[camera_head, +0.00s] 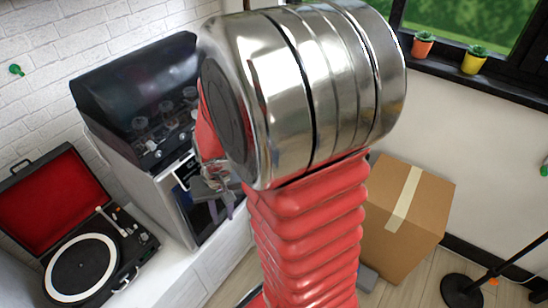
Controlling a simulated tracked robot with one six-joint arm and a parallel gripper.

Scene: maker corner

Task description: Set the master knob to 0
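A silver machine (170,190) with a dark, glossy upper part (130,85) stands on the white counter at the left. Several small round parts show dimly on its dark face. I cannot tell which of them, if any, is the master knob, and no dial marking is readable. My gripper (217,180) is in front of the machine's front side, near a pale handle-like bar (183,172). My red and metal arm hides part of the gripper and the machine's right side. I cannot tell whether the gripper touches the machine or whether its fingers are apart.
An open red record player (80,265) sits left of the machine on the white counter (165,280). A cardboard box (405,215) and a black stand base (462,290) are on the floor at the right. Two potted plants stand on the windowsill.

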